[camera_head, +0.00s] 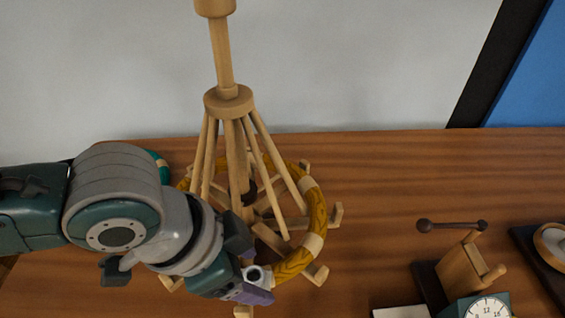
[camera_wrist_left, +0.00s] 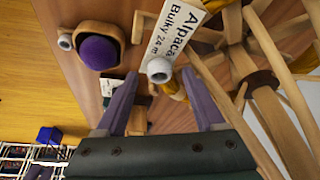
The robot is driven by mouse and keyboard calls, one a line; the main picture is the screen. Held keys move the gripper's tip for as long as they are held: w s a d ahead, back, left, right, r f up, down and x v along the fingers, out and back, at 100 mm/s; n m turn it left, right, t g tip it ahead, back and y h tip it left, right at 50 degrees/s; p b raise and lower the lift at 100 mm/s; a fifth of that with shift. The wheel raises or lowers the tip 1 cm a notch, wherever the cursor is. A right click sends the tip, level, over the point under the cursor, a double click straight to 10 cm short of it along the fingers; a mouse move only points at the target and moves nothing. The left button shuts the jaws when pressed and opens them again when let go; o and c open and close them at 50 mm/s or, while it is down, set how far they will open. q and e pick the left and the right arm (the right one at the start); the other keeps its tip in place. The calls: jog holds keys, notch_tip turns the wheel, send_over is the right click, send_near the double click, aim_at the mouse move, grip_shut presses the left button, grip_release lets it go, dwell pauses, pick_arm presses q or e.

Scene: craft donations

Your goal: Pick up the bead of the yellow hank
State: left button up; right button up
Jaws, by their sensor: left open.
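The yellow hank (camera_head: 318,208) is a twisted ring around the foot of a wooden swift (camera_head: 228,104), with pale bands on it. Its bead (camera_head: 254,275), small, whitish and with a dark hole, is at the ring's near side. In the left wrist view the bead (camera_wrist_left: 159,70) is beside a white label (camera_wrist_left: 178,30) reading "Alpaca Bulky 24 m". My left gripper (camera_head: 249,268) is open over the near part of the hank. In its wrist view the two purple fingers (camera_wrist_left: 163,100) are spread, with the bead seen between and just beyond their tips. My right gripper is not in view.
A teal ring (camera_head: 160,166) is partly hidden behind my left arm. The wrist view shows a purple ball (camera_wrist_left: 99,52) in a wooden holder. The back right table is clear.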

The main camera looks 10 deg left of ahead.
pick_arm(q)
jog(key=shift+c, duration=0.3)
grip_shut()
jog(key=shift+r, duration=0.1)
